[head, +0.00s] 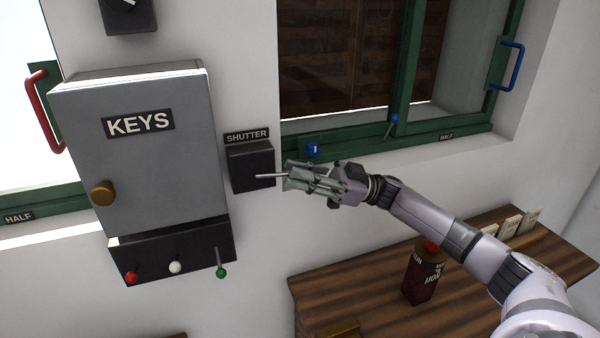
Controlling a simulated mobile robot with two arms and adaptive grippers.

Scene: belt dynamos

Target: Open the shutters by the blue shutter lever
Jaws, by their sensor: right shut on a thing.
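The black box under the SHUTTER sign (252,166) is on the white wall, between the grey key cabinet and the right window. The thin metal rod of the shutter lever (270,176) sticks out from the box to the right. My right gripper (298,178) is shut around the outer end of this rod. The fingers hide that end, so its knob and colour do not show. The brown slatted shutters (325,55) stand behind the right window and cover much of it. My left gripper is out of view.
The grey KEYS cabinet (140,165) juts out left of the box. Below it is a panel (195,253) with red, white and green knobs. A blue-knobbed latch (395,120) is on the green window frame. A dark bottle (422,275) stands on the wooden table below my arm.

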